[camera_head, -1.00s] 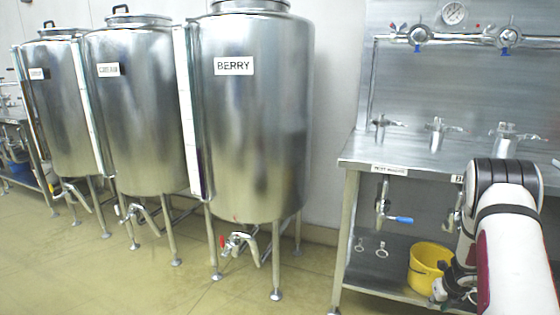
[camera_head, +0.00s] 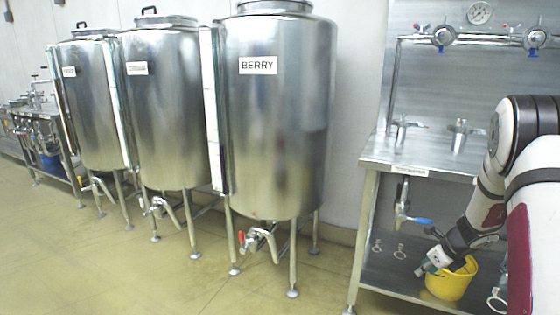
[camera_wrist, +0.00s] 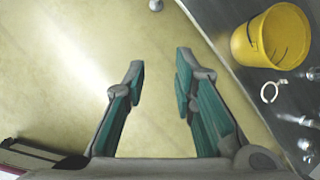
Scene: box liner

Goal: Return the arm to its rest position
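My gripper (camera_head: 432,262) is at the right in the head view, low in front of the steel bench and beside the yellow bucket. In the wrist view my gripper (camera_wrist: 160,80) shows two teal-padded fingers spread apart, with only bare floor between them. It holds nothing. My white and dark red arm fills the right edge of the head view and hides part of the bench.
A yellow bucket (camera_head: 452,280) stands on the lower shelf (camera_head: 390,282) of the steel bench (camera_head: 385,152); the bucket also shows in the wrist view (camera_wrist: 262,48). Steel tanks, one marked BERRY (camera_head: 270,130), stand left. The floor (camera_head: 150,285) before them is clear.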

